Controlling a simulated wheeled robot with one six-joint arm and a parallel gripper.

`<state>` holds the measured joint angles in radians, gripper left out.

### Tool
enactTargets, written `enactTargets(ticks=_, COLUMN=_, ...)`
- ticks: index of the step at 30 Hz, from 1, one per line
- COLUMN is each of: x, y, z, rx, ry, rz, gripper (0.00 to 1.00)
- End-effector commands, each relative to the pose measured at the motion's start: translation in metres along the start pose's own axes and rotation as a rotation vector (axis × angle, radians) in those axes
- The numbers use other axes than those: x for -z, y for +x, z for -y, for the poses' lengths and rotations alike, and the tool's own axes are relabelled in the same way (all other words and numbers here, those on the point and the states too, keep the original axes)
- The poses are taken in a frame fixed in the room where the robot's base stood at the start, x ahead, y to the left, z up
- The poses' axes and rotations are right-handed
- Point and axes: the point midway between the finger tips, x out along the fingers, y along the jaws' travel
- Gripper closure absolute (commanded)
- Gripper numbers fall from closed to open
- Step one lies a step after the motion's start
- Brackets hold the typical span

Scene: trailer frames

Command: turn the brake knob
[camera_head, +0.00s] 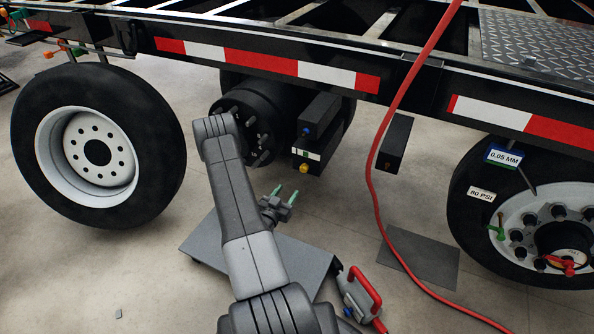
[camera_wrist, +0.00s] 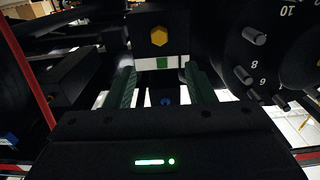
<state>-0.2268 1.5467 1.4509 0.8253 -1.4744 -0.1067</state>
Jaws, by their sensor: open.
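A yellow knob (camera_head: 304,169) sits at the lower end of a black box under the trailer frame. A blue knob (camera_head: 306,131) sits higher on the same assembly, with a white label with a green square (camera_head: 306,154) between. I cannot tell which is the brake knob.
A black hub with studs (camera_head: 255,130) stands left of the box; its numbers show in the wrist view. A red hose (camera_head: 376,170) hangs to the right. A loose wheel (camera_head: 98,145) is at left, a mounted wheel (camera_head: 530,225) at right. A grey platform (camera_head: 300,252) is below.

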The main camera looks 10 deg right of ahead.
Motion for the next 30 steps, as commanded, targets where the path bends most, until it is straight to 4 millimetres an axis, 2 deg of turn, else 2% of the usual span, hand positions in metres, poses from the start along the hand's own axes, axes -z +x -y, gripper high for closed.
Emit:
enactTargets(ticks=15, x=-0.001, y=0.103, z=-0.001, rx=-0.002, ry=0.003, rz=-0.002, gripper=0.51)
enactTargets(ticks=21, x=-0.001, y=0.123, z=-0.001, rx=0.0, ry=0.002, rz=0.001, gripper=0.51)
enactTargets(ticks=30, x=0.0, y=0.127, z=0.0, rx=0.001, ry=0.0, rz=0.002, gripper=0.51)
